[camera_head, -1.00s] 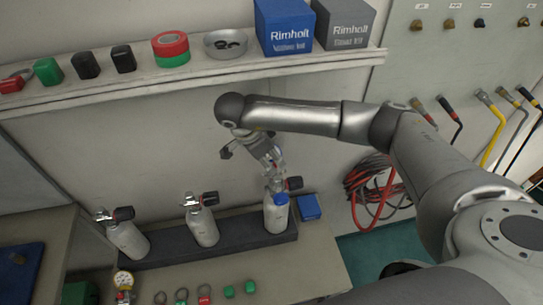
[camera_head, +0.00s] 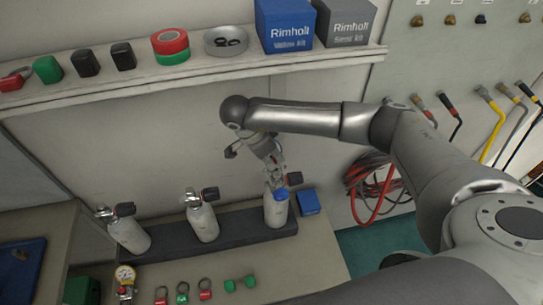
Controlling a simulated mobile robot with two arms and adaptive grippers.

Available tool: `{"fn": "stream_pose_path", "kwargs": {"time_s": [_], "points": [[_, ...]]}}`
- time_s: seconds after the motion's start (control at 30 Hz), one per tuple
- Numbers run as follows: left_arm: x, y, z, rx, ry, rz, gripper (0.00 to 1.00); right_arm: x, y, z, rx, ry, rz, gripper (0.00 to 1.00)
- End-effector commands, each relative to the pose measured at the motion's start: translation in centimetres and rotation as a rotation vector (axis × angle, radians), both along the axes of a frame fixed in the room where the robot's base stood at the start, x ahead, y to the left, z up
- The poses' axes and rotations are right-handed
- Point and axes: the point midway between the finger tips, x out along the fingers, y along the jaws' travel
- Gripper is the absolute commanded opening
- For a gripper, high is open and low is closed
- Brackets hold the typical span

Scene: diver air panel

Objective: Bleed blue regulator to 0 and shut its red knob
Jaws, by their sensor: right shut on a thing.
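Three pale cylinders with black-knobbed valves stand in a dark rack (camera_head: 170,252): left (camera_head: 131,236), middle (camera_head: 203,224) and right (camera_head: 276,214). A small blue part (camera_head: 281,194) sits at the top of the right cylinder. My right gripper (camera_head: 276,181) reaches down onto that cylinder's valve and is shut at the blue part; its exact hold is too small to see. The right cylinder's black knob (camera_head: 294,178) shows just beside the gripper. A round gauge (camera_head: 125,274) with a small red piece under it stands at the bench front. My left gripper is out of view.
Red and green tags (camera_head: 205,290) lie along the bench front. A blue box (camera_head: 308,202) stands right of the rack. A shelf (camera_head: 200,75) with tape, a bowl and boxes runs above. Hoses (camera_head: 372,182) hang at right.

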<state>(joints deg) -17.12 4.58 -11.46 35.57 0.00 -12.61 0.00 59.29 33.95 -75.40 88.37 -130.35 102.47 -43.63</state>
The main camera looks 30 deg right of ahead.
Motion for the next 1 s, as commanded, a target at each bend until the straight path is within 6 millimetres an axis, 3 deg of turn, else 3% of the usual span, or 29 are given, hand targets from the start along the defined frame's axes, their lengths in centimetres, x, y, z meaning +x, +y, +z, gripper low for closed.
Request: {"fn": "stream_pose_path", "kwargs": {"time_s": [0.37,1.0], "points": [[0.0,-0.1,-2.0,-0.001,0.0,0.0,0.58,0.2,0.1,-0.3,0.0,-0.002,-0.113,0.0],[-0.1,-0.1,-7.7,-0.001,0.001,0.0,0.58,0.7,-0.1,-0.2,0.001,-0.002,-0.639,0.0]]}}
